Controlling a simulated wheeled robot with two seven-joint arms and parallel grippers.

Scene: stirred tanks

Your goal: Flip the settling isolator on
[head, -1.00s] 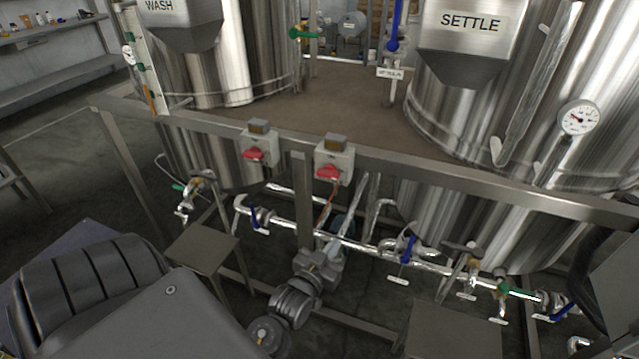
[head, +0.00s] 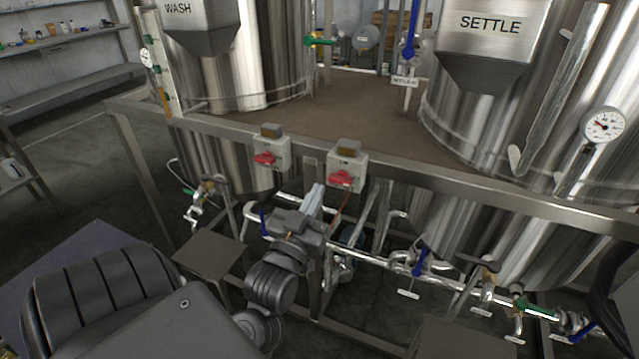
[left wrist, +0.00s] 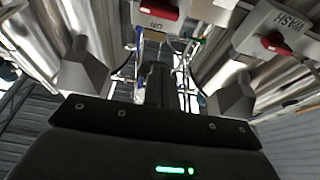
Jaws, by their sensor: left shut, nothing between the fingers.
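Two grey isolator boxes with red handles are fixed to the front rail. The right one, the settling isolator (head: 346,163), is on the SETTLE tank's side. Its red handle (head: 341,179) lies roughly crosswise. Its box also shows at the top of the left wrist view (left wrist: 172,37). The other, the wash isolator (head: 271,145), reads WASH upside down in the left wrist view (left wrist: 284,22). My left gripper (head: 315,196) is shut and empty, just below the rail, lower left of the settling isolator's handle and apart from it in the picture. My right gripper is out of view.
The steel rail (head: 440,180) runs across in front of the tanks. The SETTLE tank (head: 465,130) and WASH tank (head: 245,60) stand behind it. Pipes with valves (head: 420,262) run below. A small grey platform (head: 210,255) is at lower left.

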